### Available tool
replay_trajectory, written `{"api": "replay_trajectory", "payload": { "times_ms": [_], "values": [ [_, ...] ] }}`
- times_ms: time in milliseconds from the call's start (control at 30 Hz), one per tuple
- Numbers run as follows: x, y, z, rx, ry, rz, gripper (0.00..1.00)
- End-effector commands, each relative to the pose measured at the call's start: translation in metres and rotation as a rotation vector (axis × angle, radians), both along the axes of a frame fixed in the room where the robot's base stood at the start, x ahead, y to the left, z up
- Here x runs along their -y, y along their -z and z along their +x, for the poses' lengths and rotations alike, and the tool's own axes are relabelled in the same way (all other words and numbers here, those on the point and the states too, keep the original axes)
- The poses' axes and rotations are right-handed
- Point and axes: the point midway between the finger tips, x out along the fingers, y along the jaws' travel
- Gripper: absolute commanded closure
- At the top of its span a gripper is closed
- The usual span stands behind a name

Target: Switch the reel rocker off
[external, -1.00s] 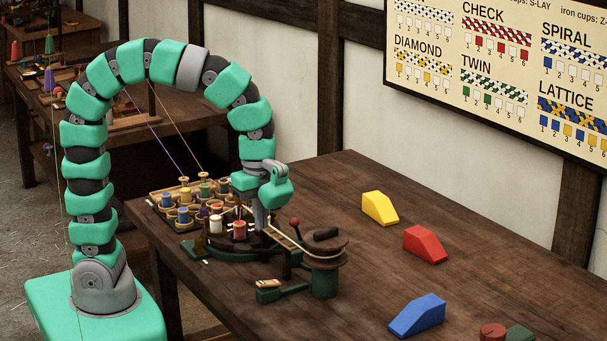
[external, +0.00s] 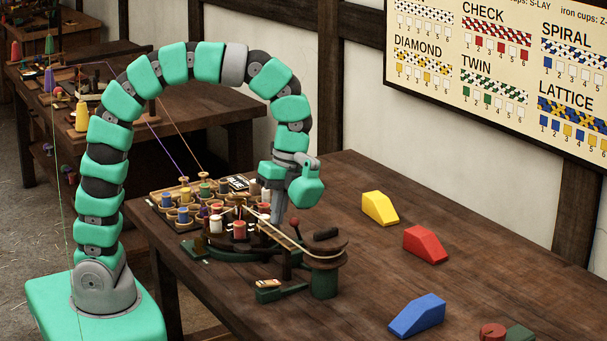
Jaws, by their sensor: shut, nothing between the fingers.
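The braiding machine, with a round wooden reel (external: 326,245) on a green post, stands near the front edge of the bench. A small pale rocker (external: 268,283) sits on a green base at the foot of the machine, left of the post; I take it to be the reel rocker. Its exact tilt is too small to tell. My gripper (external: 277,217) points down, shut and empty, above and behind the rocker, near the bobbins and the cord that runs to the reel. It is apart from the rocker. Its fingertips are partly lost among the machine's parts.
A red-knobbed lever (external: 295,222) stands close to the right of my gripper. A tray of bobbins (external: 166,211) lies to the left. Yellow (external: 380,208), red (external: 425,244) and blue (external: 417,315) wedges lie on the bench to the right. Bench space between machine and wedges is clear.

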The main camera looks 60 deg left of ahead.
Motion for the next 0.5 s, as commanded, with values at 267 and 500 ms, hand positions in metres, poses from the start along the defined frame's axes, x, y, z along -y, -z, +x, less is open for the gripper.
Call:
{"api": "replay_trajectory", "payload": {
  "times_ms": [267,500],
  "values": [
    [-0.001,0.004,0.000,0.001,-0.002,-0.001,1.00],
    [-0.001,0.036,-0.009,-0.003,-0.001,0.002,1.00]
  ]
}}
